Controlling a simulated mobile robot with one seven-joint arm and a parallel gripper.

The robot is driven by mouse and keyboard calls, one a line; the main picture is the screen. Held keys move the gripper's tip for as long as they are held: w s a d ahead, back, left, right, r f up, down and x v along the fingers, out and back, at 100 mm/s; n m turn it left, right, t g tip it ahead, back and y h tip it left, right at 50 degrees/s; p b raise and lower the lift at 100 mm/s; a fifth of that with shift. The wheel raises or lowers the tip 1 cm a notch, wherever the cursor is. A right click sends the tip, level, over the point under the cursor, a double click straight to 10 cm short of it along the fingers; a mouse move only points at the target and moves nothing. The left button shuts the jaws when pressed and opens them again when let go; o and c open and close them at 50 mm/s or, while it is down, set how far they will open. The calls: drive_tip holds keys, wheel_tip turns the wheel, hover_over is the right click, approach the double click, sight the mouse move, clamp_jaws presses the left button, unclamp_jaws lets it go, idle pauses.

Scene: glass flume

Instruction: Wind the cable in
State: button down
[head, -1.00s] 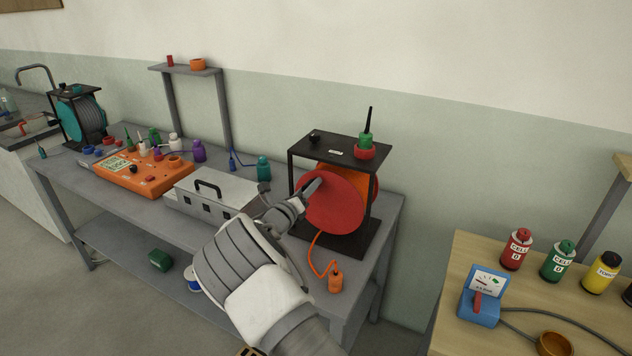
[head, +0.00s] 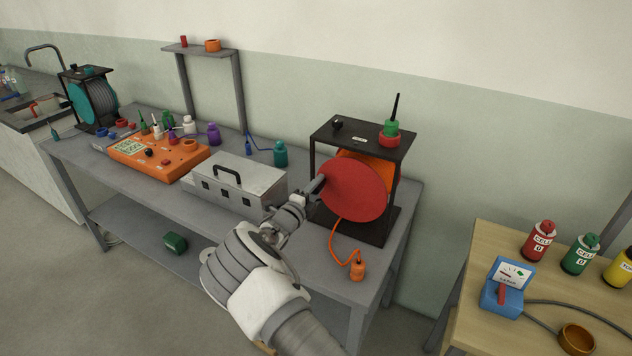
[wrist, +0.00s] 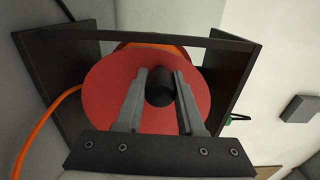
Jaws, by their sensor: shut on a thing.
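The cable reel has a black frame (head: 362,138) and a red disc (head: 355,190) facing me, on the right end of the grey bench. An orange cable (head: 343,238) hangs from the reel's lower left and runs to an orange plug (head: 357,268) at the bench's front edge. My gripper (head: 321,184) is at the left part of the disc. In the wrist view, my gripper (wrist: 160,76) is shut on a black knob (wrist: 159,90) that stands out from the red disc (wrist: 105,85). The cable (wrist: 45,118) also shows there at the left. Most of the wound cable is hidden behind the disc.
A grey metal box (head: 235,185) with a handle stands left of the reel, close to my arm. An orange panel (head: 158,155) and a teal reel (head: 92,100) stand farther left. A wooden table (head: 470,270) with bottles and a blue meter (head: 503,296) is at the right.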

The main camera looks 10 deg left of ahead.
drive_tip(key=shift+a+f+n+b, duration=0.1)
drive_tip(key=shift+f+n+b, duration=0.2)
drive_tip(key=shift+f+n, duration=0.85)
drive_tip(key=shift+r, duration=0.1)
drive_tip(key=c, duration=0.5)
unclamp_jaws()
drive_tip(key=shift+s, duration=0.1)
drive_tip(key=v, duration=1.7)
drive_tip(key=shift+s+r, duration=0.1)
